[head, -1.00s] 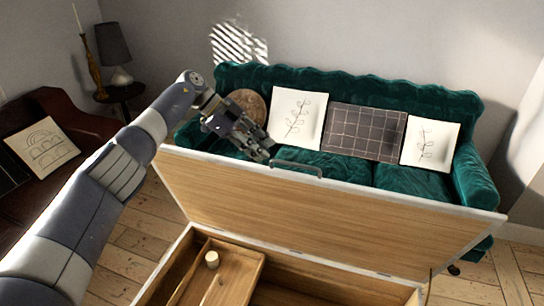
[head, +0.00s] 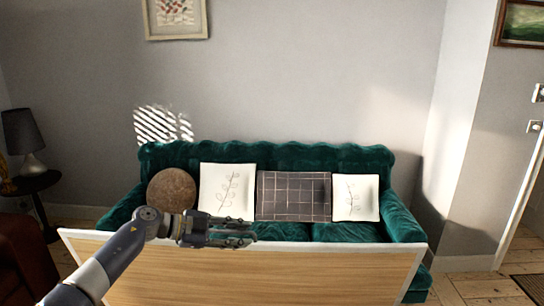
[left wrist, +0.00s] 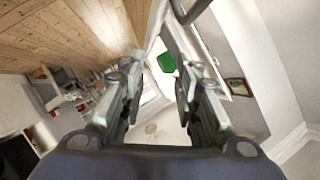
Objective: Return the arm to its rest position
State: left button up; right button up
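My left arm enters the head view from the lower left. Its gripper (head: 235,233) is in front of the green sofa, close to the top edge of a raised wooden lid (head: 270,278) with a white rim. I cannot tell whether it touches the lid. The left wrist view shows the two fingers of this gripper (left wrist: 162,75) apart with nothing held between them. My right arm and gripper do not show in either view.
The green velvet sofa (head: 270,158) stands behind the lid, with a round brown cushion (head: 171,191), two white cushions and a dark checked cushion (head: 293,196). A lamp (head: 22,135) is on a side table at left. Open floor shows at lower right.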

pick_arm(q)
jog(key=s+d+n+t+h, duration=0.1)
jog(key=d+n+t+h, duration=0.1)
jog(key=d+t, duration=0.35)
jog(key=s+a+f+n+t+y, duration=0.3)
jog(key=s+a+f+n+y, duration=1)
jog(key=s+f+n+y, duration=0.3)
jog(key=s+a+f+g, duration=0.1)
jog(key=s+f+g, duration=0.15)
jog(key=s, duration=0.65)
jog(key=s+a+f+n+g+h, duration=0.15)
jog(key=s+g, duration=0.25)
jog(key=s, duration=0.5)
jog(key=s+f+g+y, duration=0.1)
jog(key=s+f+g, duration=0.2)
jog(key=s, duration=0.6)
jog(key=s+f+g+b, duration=0.1)
jog(key=s+f+b, duration=0.1)
jog(key=f, duration=1.3)
jog(key=s+f+g+b, duration=0.1)
jog(key=f+b, duration=0.1)
jog(key=f, duration=1.3)
jog(key=s+a+f+b, duration=0.2)
jog(key=s+a+f, duration=0.1)
jog(key=s+f, duration=1.4)
jog(key=shift+a+f+m+g, duration=0.15)
jog(key=shift+f+m+g, duration=0.25)
jog(key=shift+f, duration=0.45)
